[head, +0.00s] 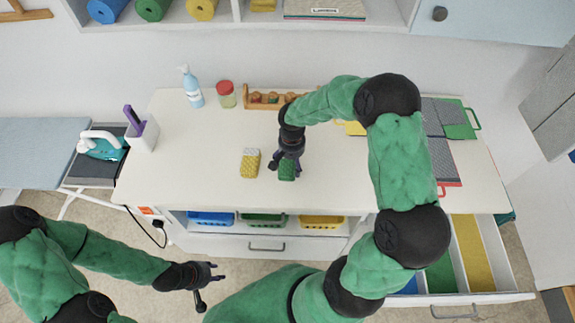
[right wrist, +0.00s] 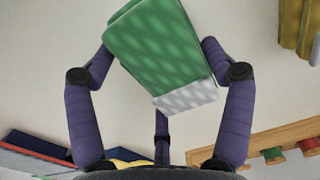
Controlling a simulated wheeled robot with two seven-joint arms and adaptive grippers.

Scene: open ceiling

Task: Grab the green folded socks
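The green folded socks (head: 287,170) are at the middle of the white table, partly covered by my right gripper (head: 289,158). In the right wrist view the green socks (right wrist: 160,45), with a pale grey end, sit tilted between the fingers of my right gripper (right wrist: 158,60). A finger touches them on each side, and the gripper is shut on them. I cannot tell whether they are clear of the tabletop. My left gripper (head: 207,284) is open and empty, low in front of the table.
Yellow patterned folded socks (head: 250,163) lie just left of the green ones. A wooden rack (head: 270,98), red-lidded jar (head: 226,95) and spray bottle (head: 192,87) stand behind. A drawer (head: 473,255) is open at front right. The table's left front is clear.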

